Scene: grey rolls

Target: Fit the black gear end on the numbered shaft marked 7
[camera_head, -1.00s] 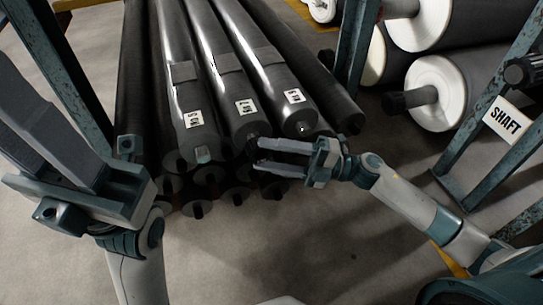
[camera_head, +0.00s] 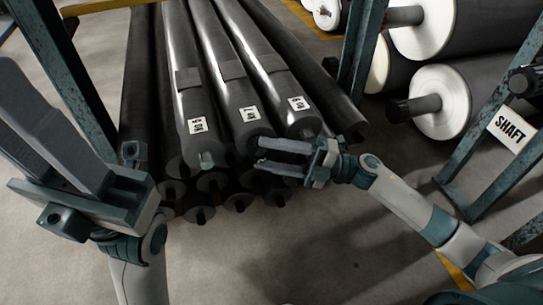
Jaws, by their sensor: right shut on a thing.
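The dark numbered shafts lie in a stack, ends toward me. The middle top shaft (camera_head: 232,82) has a white label (camera_head: 249,114) that appears to read 7, though the print is small. My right gripper (camera_head: 259,154) is at that shaft's near end, its fingers pointing left. It is shut on a small dark piece (camera_head: 255,143) at its fingertips, apparently the black gear end. The piece blends into the dark shaft end, so I cannot tell whether it is on the shaft or just in front. My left gripper (camera_head: 22,110) is large at the left, fingers apart and empty, away from the shafts.
Labelled shafts lie on both sides of the middle one, with more shaft ends (camera_head: 240,201) below. Teal rack posts (camera_head: 362,65) stand around the stack. White-ended rolls (camera_head: 440,97) and a SHAFT sign (camera_head: 508,134) are at the right. The floor in front is clear.

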